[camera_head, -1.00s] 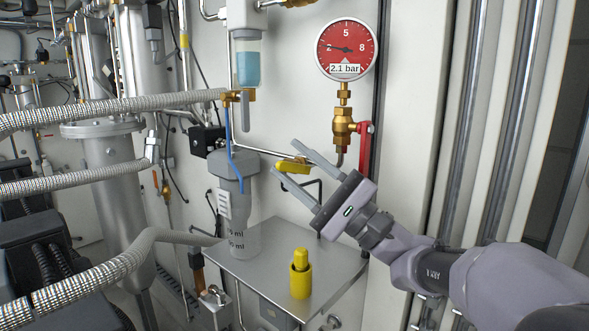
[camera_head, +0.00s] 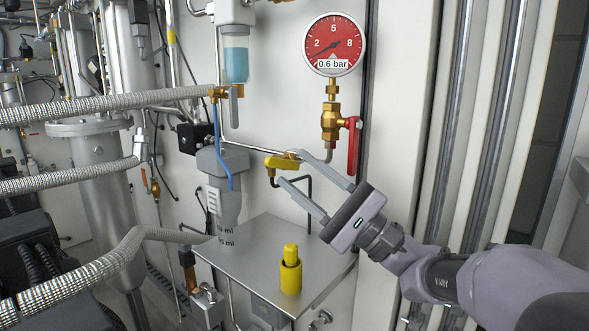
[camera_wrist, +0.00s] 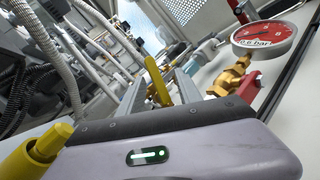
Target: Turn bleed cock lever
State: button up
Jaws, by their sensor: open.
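A red lever (camera_head: 353,146) hangs down beside the brass valve (camera_head: 331,121) under the gauge. Which of them is the bleed cock lever I cannot tell. My gripper (camera_head: 290,167) is open and empty, its fingertips close to the yellow lever. In the wrist view the yellow lever (camera_wrist: 157,83) shows between the fingers; contact cannot be made out. The red gauge (camera_head: 334,44) reads 0.6 bar.
A metal shelf (camera_head: 255,270) with a yellow cylinder (camera_head: 291,270) is below my gripper. A grey lever (camera_head: 234,106) sits under the blue-filled reservoir (camera_head: 236,65). Braided hoses (camera_head: 90,105) cross the left side. The pale panel behind bounds the reach.

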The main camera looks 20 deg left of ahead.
jog(key=v, duration=0.4)
